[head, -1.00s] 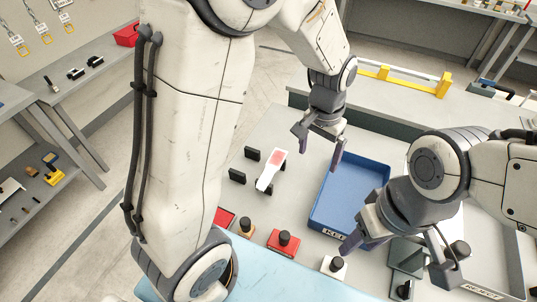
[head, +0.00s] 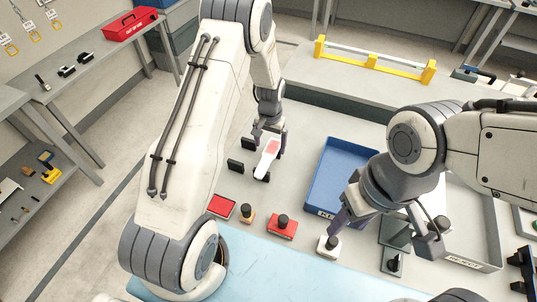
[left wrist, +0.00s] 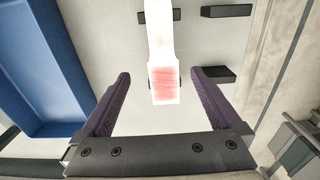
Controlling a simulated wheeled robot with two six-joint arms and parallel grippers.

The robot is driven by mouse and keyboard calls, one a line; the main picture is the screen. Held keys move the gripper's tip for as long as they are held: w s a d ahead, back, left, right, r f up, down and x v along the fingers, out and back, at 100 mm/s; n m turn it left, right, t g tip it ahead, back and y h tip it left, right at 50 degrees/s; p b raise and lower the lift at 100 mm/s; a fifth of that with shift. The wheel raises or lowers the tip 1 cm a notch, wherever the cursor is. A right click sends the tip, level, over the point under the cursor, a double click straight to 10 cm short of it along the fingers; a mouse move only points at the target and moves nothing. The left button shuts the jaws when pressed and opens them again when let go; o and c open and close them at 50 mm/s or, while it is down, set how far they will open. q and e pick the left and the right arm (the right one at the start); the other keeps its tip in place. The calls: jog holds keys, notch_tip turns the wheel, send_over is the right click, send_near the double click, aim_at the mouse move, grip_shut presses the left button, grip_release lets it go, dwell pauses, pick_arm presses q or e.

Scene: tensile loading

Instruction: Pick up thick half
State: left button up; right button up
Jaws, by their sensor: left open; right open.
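In the left wrist view the left gripper (left wrist: 160,95) shows no contact with the piece. My right gripper (head: 388,228) is open and empty near the front of the table, by the blue tray.
Two black blocks (head: 235,166) sit just left of the white piece. A blue tray (head: 313,205) stands to its right. Stamps, including a red-based one (head: 282,228), and a red pad (head: 221,206) line the front. A grey tray (head: 484,235) is at the right.

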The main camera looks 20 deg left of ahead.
aim_at(269, 155)
pick_arm(q)
jog(key=f, duration=0.1)
jog(key=f+p, duration=0.1)
jog(key=f, duration=0.1)
jog(key=shift+a+f+p, duration=0.1)
jog(key=shift+a+p, duration=0.15)
jog(key=shift+p, duration=0.15)
jog(key=shift+f, duration=0.55)
grip_shut()
